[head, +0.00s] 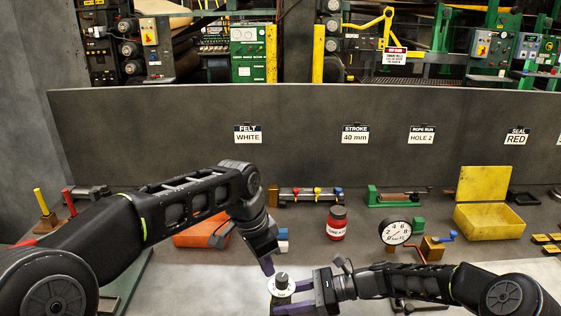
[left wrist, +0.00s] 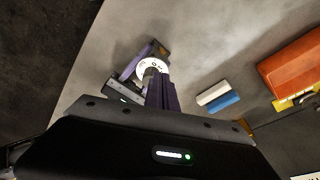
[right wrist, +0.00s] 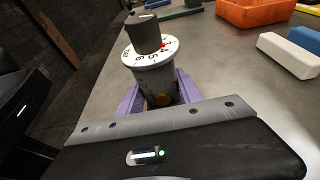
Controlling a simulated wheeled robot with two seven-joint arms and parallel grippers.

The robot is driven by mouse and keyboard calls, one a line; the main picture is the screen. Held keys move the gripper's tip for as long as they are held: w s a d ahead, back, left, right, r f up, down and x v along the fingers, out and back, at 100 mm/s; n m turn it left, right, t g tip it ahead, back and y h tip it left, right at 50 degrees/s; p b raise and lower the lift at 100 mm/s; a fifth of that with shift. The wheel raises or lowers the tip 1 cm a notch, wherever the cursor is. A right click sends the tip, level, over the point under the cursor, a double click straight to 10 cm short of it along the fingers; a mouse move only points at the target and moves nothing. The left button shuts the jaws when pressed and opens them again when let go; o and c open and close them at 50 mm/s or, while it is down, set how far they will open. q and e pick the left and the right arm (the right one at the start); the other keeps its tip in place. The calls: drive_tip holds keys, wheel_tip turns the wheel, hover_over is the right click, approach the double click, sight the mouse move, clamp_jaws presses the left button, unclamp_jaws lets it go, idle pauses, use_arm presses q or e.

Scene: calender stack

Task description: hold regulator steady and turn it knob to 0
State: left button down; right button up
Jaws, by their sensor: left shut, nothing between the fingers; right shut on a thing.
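The regulator is a grey cylinder with a white numbered dial and a dark grey knob on top. It stands upright near the front of the table in the head view (head: 281,290), and it fills the middle of the right wrist view (right wrist: 155,75). My right gripper (head: 290,297) is shut on the regulator's body, one purple finger on each side. My left gripper (head: 267,268) is shut and empty, its fingertips just above and beside the knob (right wrist: 144,32). A red mark shows on the dial near the knob. The left wrist view shows the dial (left wrist: 152,67) partly behind my left fingers.
A red jar (head: 337,224), a round gauge (head: 395,232) and a yellow open box (head: 488,220) stand further back. An orange bin (head: 199,232) and a white-and-blue block (head: 283,240) lie behind my left gripper. The pale table around the regulator is mostly clear.

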use_arm(q)
drive_tip(key=shift+a+x, duration=0.1)
drive_tip(key=shift+x, duration=0.55)
drive_tip(key=shift+a+x, duration=0.15)
drive_tip(key=shift+x, duration=0.45)
drive_tip(key=shift+s+d, duration=0.15)
drive_tip(key=shift+d, duration=0.05)
drive_tip(key=shift+s+d, duration=0.15)
drive_tip(key=shift+s, duration=0.2)
drive_tip(key=shift+s+d, duration=0.35)
drive_tip(key=shift+s, duration=0.25)
drive_tip(key=shift+d+f, duration=0.1)
drive_tip(key=shift+s, duration=0.2)
drive_tip(key=shift+s+a, duration=0.15)
drive_tip(key=shift+a, duration=0.15)
idle(0.4)
drive_tip(key=d+v, duration=0.1)
drive_tip(key=v, duration=0.5)
drive_tip(key=shift+w+d, duration=0.2)
drive_tip(key=shift+w, duration=0.15)
